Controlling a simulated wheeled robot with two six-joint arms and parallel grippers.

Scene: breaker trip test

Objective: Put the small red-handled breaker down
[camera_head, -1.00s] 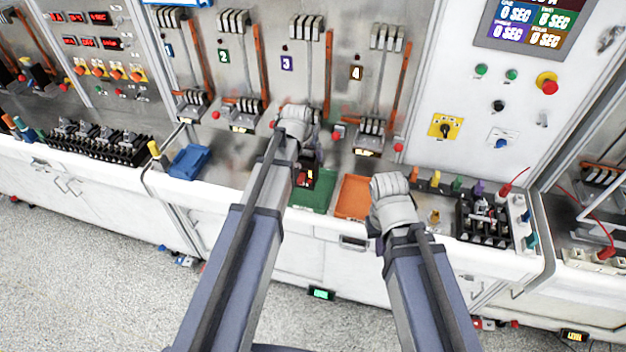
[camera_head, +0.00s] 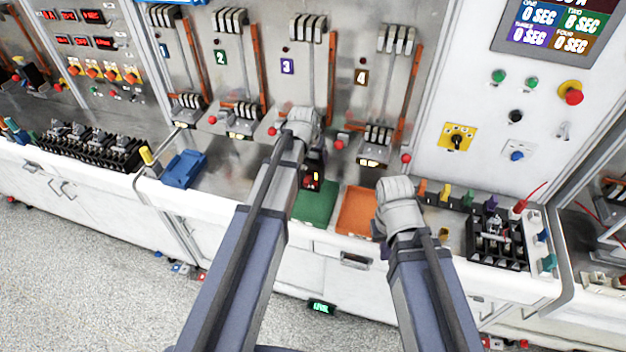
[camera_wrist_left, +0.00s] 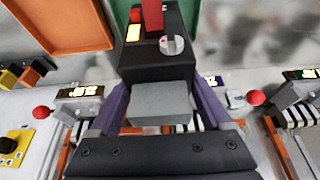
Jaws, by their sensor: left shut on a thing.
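The small breaker (camera_head: 314,168) is a black block with a red handle, a lit yellow window and a grey knob. My left gripper (camera_wrist_left: 162,98) is shut on it; the purple fingers flank the breaker (camera_wrist_left: 150,62) in the left wrist view. In the head view the left wrist covers most of this gripper. The breaker appears at the back edge of the green tray (camera_head: 318,206); whether it touches anything below is unclear. My right gripper (camera_head: 380,232) is beside the orange tray, its fingers mostly hidden by its own wrist.
An orange tray (camera_head: 356,212) lies right of the green one. A blue tray (camera_head: 183,169) stands at the left of the bench. Numbered panel bays with red knobs (camera_head: 340,145) rise behind. A black terminal block (camera_head: 497,238) is at the right. Bench between blue and green trays looks clear.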

